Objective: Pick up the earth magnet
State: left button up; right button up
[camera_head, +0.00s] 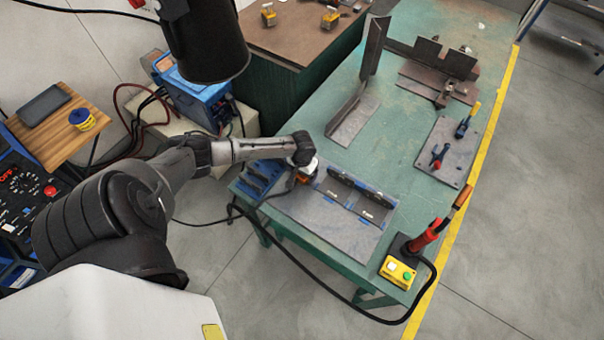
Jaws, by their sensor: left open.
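My left gripper (302,160) is at the end of the arm that comes in from the left, over the near left part of the green table (398,125). Its jaws are open and mostly hidden behind the wrist. Right under it is a small orange and dark object (303,178), partly covered, with a black cable running off to the left. It may be the earth magnet, but I cannot tell for sure, nor whether the fingers touch it. My right gripper is not in view.
A grey plate with dark bars (360,190) lies right of the gripper. Blue holders (262,176) stand at its left. A red-handled torch (428,234) and a yellow button box (397,272) sit at the near right corner. Angled steel (352,117) stands farther back.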

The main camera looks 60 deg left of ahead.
pick_arm(q)
jog(key=shift+f, duration=0.15)
jog(key=shift+c, duration=0.4)
jog(key=c, duration=1.4)
